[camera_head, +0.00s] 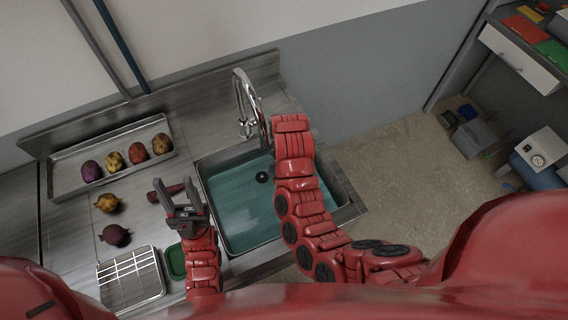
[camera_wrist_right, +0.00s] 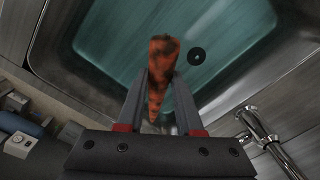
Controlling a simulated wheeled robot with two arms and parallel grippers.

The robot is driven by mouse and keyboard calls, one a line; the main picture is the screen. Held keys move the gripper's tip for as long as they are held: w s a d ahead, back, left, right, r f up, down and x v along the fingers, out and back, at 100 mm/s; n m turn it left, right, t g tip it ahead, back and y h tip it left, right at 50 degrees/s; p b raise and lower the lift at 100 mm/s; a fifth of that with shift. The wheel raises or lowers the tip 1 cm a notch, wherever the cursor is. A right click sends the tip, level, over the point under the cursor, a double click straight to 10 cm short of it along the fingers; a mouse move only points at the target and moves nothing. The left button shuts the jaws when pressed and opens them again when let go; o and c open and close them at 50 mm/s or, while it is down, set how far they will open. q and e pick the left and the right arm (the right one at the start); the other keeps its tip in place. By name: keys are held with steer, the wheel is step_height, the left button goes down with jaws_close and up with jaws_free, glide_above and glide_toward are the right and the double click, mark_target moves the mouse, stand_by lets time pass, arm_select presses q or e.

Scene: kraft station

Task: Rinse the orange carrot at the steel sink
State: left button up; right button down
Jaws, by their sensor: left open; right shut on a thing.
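The orange carrot (camera_wrist_right: 160,62), mottled with dark patches, is held between the fingers of my right gripper (camera_wrist_right: 162,82) in the right wrist view. It points over the steel sink (camera_wrist_right: 48,50), whose basin looks teal with a dark round drain. In the head view the sink (camera_head: 207,163) sits in the counter, and my right arm reaches over its right part; the right fingers and carrot are hidden there. The tap (camera_head: 243,100) arches at the back of the sink; I cannot tell whether water runs. My left gripper (camera_head: 180,197) is open and empty, left of the sink.
A metal tray (camera_head: 69,183) with several round vegetables stands at the back left. A dark red vegetable (camera_head: 160,191) lies by my left gripper. Two more roots (camera_head: 108,203), a wire rack (camera_head: 130,280) and a green item (camera_head: 176,262) are on the left counter.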

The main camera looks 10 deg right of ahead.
steer(key=shift+s+f, duration=0.1)
steer(key=shift+f, duration=0.6)
steer(key=shift+f+b, duration=3.6)
steer(key=shift+f, duration=3.2)
steer(key=shift+r, duration=0.1)
